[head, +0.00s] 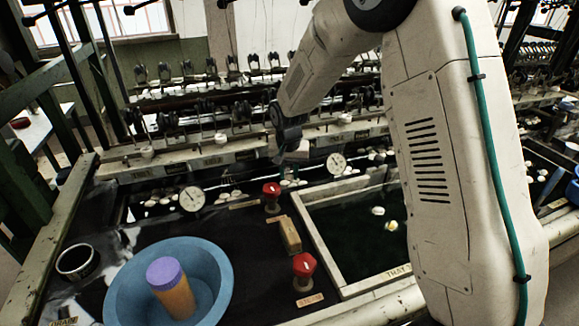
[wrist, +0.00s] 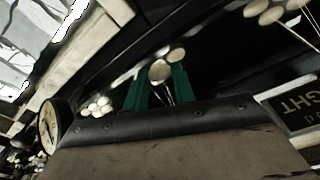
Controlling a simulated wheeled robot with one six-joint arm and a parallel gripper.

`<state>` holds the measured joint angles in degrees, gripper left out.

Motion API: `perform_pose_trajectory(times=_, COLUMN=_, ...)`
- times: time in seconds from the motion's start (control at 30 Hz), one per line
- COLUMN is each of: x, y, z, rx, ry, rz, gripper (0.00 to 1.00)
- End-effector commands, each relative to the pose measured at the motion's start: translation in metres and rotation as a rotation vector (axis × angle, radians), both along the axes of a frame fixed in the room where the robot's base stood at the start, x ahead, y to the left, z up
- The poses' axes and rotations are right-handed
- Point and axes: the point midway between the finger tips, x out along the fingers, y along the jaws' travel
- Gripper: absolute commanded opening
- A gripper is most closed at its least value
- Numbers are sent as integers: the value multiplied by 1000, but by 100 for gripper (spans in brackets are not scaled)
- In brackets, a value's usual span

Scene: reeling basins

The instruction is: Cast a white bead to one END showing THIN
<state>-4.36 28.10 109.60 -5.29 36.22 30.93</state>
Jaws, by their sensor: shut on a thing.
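My gripper (head: 290,174) reaches down over the narrow dark basin below the reeling rack, left of the right-hand dial. In the wrist view its green fingers (wrist: 160,88) are closed around a pale rounded bead (wrist: 159,70), which shows between their tips. The held bead cannot be made out in the head view. Two white dials face me, a left dial (head: 192,198) and a right dial (head: 336,163); their readings are too small to tell. White beads float in clusters along the narrow basin (head: 160,198). A dial (wrist: 50,124) also shows at the wrist view's left.
A blue bowl (head: 215,290) holds an orange jar with a purple lid (head: 168,280). Red knobs (head: 271,190) (head: 304,265) and a wooden block (head: 289,235) stand on the dark top. A framed tank (head: 350,250) holds a few pale beads. An upside-down label (wrist: 298,104) reads partly "GHT".

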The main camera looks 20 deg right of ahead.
Motion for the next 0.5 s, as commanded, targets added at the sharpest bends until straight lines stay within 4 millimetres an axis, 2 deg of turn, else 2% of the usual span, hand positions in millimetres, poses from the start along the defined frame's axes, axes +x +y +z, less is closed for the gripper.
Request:
perform_pose_trajectory(times=0.23, x=0, y=0, z=-1, rx=0, ry=0, rz=-1, gripper=20)
perform_pose_trajectory(times=0.33, x=0, y=-1, z=-1, rx=0, ry=0, rz=-1, gripper=51)
perform_pose_trajectory(times=0.5, x=0, y=-1, z=-1, rx=0, ry=0, rz=-1, gripper=51)
